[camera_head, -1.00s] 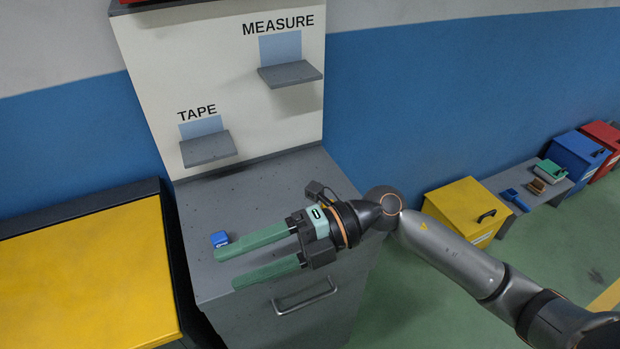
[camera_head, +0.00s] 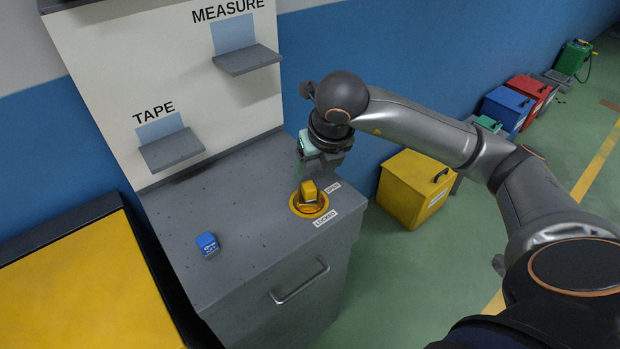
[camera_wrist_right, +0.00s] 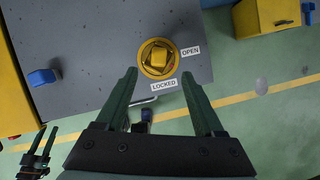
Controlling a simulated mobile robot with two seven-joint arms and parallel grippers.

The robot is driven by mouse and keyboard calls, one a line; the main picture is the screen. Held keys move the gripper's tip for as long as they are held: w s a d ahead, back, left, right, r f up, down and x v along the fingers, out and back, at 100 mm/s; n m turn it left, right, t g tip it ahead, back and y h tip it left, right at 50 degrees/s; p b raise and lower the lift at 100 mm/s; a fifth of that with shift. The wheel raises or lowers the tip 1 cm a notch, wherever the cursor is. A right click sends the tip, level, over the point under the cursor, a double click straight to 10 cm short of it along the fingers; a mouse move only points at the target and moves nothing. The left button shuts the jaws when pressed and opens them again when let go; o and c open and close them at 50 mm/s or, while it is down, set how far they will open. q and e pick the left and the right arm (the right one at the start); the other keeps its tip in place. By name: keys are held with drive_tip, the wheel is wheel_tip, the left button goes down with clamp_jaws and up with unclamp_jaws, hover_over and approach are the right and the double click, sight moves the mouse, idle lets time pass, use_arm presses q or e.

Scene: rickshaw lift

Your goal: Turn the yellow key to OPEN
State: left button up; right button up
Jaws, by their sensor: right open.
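The yellow key (camera_head: 309,191) stands in a round yellow ring on the grey cabinet top. A LOCKED label (camera_head: 325,218) lies in front of it and an OPEN label (camera_head: 333,187) to its right. I cannot tell which label the key points to. My right gripper (camera_head: 310,165) is behind and above the key, its fingers mostly hidden in the head view. In the right wrist view it (camera_wrist_right: 159,76) is open and empty, pointing at the key (camera_wrist_right: 157,60), which shows beyond and between the fingertips. My left gripper (camera_wrist_right: 46,131) shows small at the lower left, its fingers apart.
A blue tape measure-like block (camera_head: 208,244) sits on the cabinet top (camera_head: 240,265) left of the key. TAPE (camera_head: 172,150) and MEASURE (camera_head: 247,60) shelves hang behind. A yellow box (camera_head: 410,190) stands on the floor to the right. The top around the key is clear.

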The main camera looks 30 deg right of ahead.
sight(309, 186)
drive_tip(key=x, duration=0.8)
drive_tip(key=shift+a+f+p, duration=0.1)
drive_tip(key=shift+p, duration=0.3)
clamp_jaws()
